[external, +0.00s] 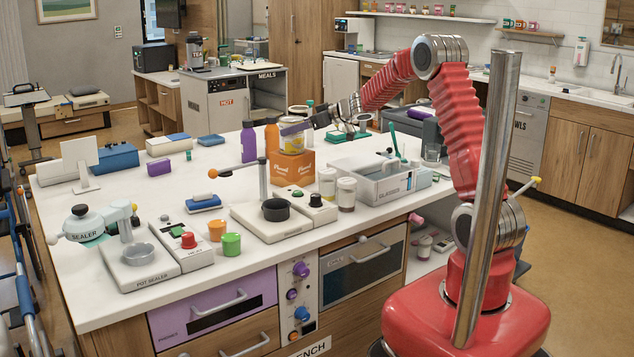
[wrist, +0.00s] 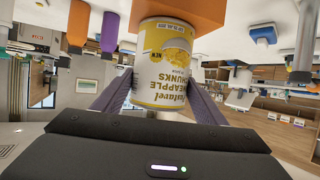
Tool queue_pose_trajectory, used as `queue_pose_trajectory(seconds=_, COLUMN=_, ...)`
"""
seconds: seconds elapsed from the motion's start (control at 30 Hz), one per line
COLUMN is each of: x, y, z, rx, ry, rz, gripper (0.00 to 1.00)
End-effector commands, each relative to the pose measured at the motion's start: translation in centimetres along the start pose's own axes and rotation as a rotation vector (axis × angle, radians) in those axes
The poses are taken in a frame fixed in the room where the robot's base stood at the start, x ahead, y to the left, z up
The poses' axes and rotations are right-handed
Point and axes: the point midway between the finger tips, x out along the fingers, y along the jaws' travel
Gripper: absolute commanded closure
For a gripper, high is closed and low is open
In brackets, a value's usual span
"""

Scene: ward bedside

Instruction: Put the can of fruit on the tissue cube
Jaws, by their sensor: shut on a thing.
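The can of fruit (external: 291,141) is yellow and white with a pineapple label. In the wrist view, which is upside down, the can (wrist: 163,62) stands between the two dark purple fingers of my gripper (wrist: 161,88). My gripper (external: 298,128) is shut on the can from the right side in the external view. The tissue cube (external: 293,170) is an orange box with white print on the white worktop. The can is upright over its top, and its base appears to meet the cube. The cube (wrist: 195,14) also shows at the can's base in the wrist view.
A purple bottle (external: 248,143) and an orange bottle (external: 271,138) stand just left of the can. Two jars (external: 346,194) and a grey glasses tray (external: 385,186) stand right of the cube. A station with a black ring (external: 275,210) is in front.

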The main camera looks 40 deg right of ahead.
Motion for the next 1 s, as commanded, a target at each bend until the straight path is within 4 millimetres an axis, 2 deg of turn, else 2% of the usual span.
queue_pose_trajectory(seconds=0.37, x=0.06, y=0.02, z=0.01, rx=0.000, ry=0.004, rz=0.000, gripper=0.78)
queue_pose_trajectory(seconds=0.4, x=0.11, y=0.00, z=0.21, rx=0.000, ry=0.001, rz=0.000, gripper=0.33)
queue_pose_trajectory(seconds=0.67, x=0.10, y=0.01, z=0.20, rx=0.000, ry=0.001, rz=0.000, gripper=0.16)
queue_pose_trajectory(seconds=1.0, x=-0.13, y=0.02, z=0.00, rx=-0.001, ry=0.001, rz=0.001, gripper=0.16)
